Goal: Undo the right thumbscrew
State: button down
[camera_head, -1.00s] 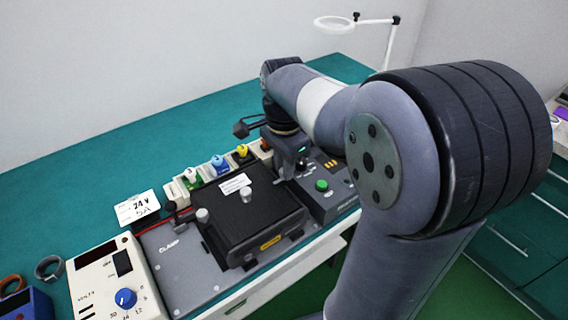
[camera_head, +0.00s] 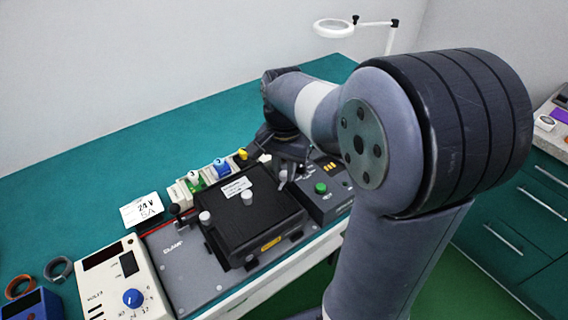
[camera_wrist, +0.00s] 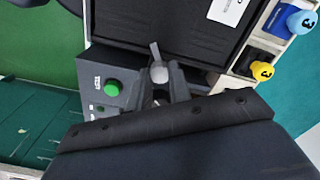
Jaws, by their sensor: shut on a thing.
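The black unit (camera_head: 262,222) sits on a grey clamp plate (camera_head: 185,262), with two pale round thumbscrew heads, one at left (camera_head: 206,217) and one in the middle (camera_head: 247,197). My gripper (camera_head: 283,180) points down at the unit's right edge, beside the green-button panel. In the wrist view my gripper (camera_wrist: 161,82) is shut on a pale round knob, the right thumbscrew (camera_wrist: 159,71), with a short grey bar sticking out beyond it. The thumbscrew's shaft is hidden below the fingers. In the head view the fingers largely hide it.
A grey panel with a green button (camera_head: 321,188) is close to my gripper's right. Numbered blue (camera_head: 220,168) and yellow (camera_head: 242,154) plugs stand behind the unit. A power supply with a blue dial (camera_head: 132,298) is at the left. The green bench behind is clear.

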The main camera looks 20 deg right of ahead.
aim_at(284, 173)
jog(key=n+p, duration=0.1)
jog(key=n, duration=0.4)
jog(key=shift+r+p, duration=0.1)
jog(key=shift+p, duration=0.25)
jog(key=n+p, duration=0.1)
jog(key=n, duration=0.5)
jog(key=shift+n, duration=0.4)
jog(key=c, duration=1.3)
grip_release()
notch_tip(284, 173, up, 11)
